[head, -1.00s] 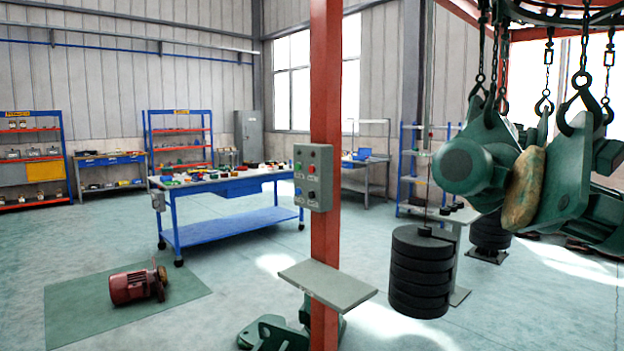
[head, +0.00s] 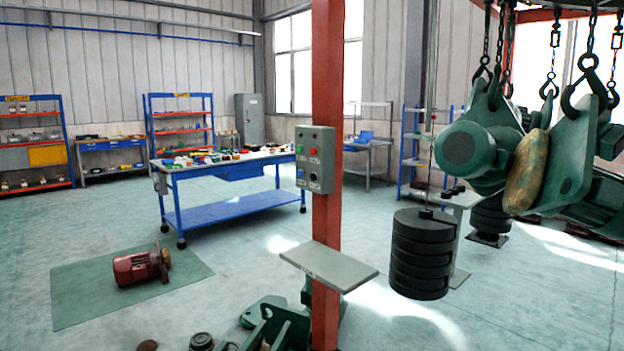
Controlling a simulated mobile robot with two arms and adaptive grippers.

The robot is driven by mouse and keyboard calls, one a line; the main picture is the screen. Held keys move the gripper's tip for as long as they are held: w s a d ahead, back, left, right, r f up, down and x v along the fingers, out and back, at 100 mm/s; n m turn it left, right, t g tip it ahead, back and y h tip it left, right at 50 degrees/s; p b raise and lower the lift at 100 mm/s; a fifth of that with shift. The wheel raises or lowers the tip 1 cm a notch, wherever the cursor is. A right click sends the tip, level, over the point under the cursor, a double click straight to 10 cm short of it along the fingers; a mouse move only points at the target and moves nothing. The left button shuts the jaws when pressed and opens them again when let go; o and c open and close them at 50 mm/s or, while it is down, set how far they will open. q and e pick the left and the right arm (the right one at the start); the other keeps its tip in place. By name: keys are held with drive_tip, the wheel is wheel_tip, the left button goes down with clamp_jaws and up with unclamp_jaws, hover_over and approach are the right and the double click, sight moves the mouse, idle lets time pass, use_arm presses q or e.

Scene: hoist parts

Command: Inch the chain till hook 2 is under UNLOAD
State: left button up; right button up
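A chain conveyor ring (head: 545,14) is partly visible at the top right, with chains hanging from it. Dark hooks (head: 590,80) on the chains carry green metal parts (head: 470,148) and a tan, worn-looking piece (head: 527,172). I cannot read a number on any hook, and no UNLOAD sign is legible. A grey control box (head: 315,160) is fixed to the red post (head: 327,100). It has green, red, blue and black controls; its labels are too small to read. Neither of my grippers is in view.
A grey shelf plate (head: 328,266) juts from the post. Black stacked weights (head: 420,253) hang on a cable at right. A red motor (head: 140,267) lies on a green mat (head: 80,300). Green castings (head: 275,322) lie at the post's foot. A blue workbench (head: 230,202) stands behind; left floor is open.

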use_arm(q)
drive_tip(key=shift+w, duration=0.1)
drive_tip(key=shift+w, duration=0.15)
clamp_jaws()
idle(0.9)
